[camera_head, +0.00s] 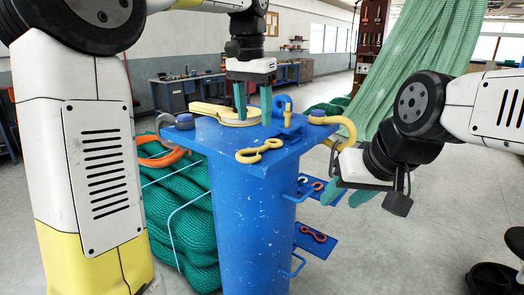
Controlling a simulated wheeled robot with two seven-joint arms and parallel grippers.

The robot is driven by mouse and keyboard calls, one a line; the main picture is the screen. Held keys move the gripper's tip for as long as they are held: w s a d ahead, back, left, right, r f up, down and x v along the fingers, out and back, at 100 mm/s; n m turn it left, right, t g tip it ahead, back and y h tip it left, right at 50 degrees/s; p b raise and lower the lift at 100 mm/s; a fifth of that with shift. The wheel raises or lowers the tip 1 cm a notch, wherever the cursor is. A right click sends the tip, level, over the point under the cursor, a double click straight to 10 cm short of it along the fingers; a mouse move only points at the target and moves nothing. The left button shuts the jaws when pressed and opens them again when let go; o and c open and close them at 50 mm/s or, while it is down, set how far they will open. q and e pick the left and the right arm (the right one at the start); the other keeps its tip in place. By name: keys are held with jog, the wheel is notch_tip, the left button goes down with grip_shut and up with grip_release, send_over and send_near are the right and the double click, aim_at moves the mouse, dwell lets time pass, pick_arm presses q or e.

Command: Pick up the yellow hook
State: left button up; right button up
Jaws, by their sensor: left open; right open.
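Several yellow pieces lie on the blue stand (243,191). A large, flat yellow piece (213,110) with a rounded end lies at the back left of its top. A small yellow piece with two loops (259,151) lies near the front edge. A thick, curved yellow hook (348,128) is at the right corner and bends down past the edge. My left gripper (253,117) points down over the rounded end of the flat piece, its green fingers apart. Whether they touch it is unclear. My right gripper (345,194) is open and empty, right of the stand and below its top.
Small blue shelves (316,241) with red and pale hooks stick out from the stand's right side. An orange hook (160,158) lies on green netting (187,214) at left. More netting hangs at back right. A black stool (494,281) stands at lower right.

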aim_at(267, 144)
pick_arm(q)
jog(key=w+d, duration=0.2)
jog(key=shift+w+d+f+m+g+y, duration=0.15)
jog(key=shift+w+d+m+g+y, duration=0.15)
jog(key=shift+w+d+m+g, duration=0.1)
jog(key=shift+w+d, duration=0.2)
jog(key=shift+d, duration=0.05)
jog(key=shift+f, duration=0.25)
notch_tip(267, 144, down, 7)
jog(key=shift+f, duration=0.2)
grip_shut()
jog(key=shift+r, duration=0.1)
dwell(0.7)
